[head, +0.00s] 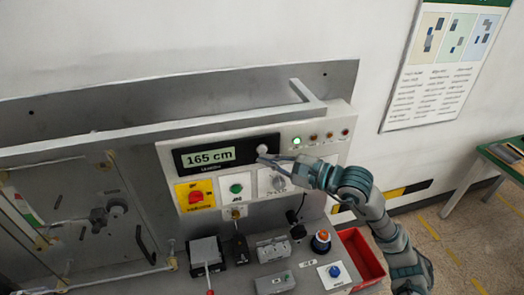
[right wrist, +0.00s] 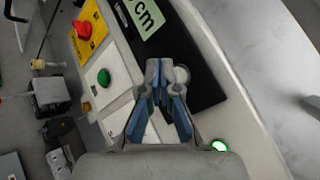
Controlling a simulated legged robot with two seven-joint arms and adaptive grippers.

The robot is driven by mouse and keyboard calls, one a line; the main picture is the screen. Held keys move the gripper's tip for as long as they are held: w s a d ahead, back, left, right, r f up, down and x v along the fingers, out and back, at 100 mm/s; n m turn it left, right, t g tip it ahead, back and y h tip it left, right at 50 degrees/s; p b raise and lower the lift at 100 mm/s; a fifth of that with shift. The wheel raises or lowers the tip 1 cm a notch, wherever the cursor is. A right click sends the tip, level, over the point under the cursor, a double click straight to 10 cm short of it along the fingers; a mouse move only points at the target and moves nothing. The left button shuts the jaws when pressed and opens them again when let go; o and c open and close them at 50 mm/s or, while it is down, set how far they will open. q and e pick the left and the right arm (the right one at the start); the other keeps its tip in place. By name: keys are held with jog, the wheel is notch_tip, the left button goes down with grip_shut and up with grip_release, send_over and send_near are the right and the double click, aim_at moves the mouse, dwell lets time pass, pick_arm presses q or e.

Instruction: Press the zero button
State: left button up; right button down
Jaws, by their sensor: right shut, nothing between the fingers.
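The display panel (head: 225,153) is a black strip with a lit green screen (head: 209,157) reading "165 cm". A round pale grey button (head: 262,149), apparently the zero button, sits at the panel's right end. My right gripper (head: 262,159) is shut and empty, its tips just below this button in the head view. In the right wrist view the shut fingertips (right wrist: 160,66) lie over the black strip, right beside the round button (right wrist: 182,75). I cannot tell whether they touch it. My left gripper is not in view.
A green button (head: 236,188) and a red knob on yellow (head: 195,197) sit below the display. A lit green lamp (head: 297,140) and several small lamps are to its right. A metal bracket (head: 305,92) juts out above. A red bin (head: 362,258) stands lower right.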

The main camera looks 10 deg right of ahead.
jog(key=shift+d, duration=0.2)
jog(key=shift+w+a, duration=0.1)
jog(key=shift+w, duration=0.05)
dwell(0.5)
jog(key=shift+w+r, duration=0.1)
jog(key=shift+w, duration=0.15)
jog(key=shift+w, duration=0.45)
dwell(0.7)
jog(key=shift+s, duration=0.1)
jog(key=shift+s+b, duration=0.55)
jog(key=shift+s, duration=0.25)
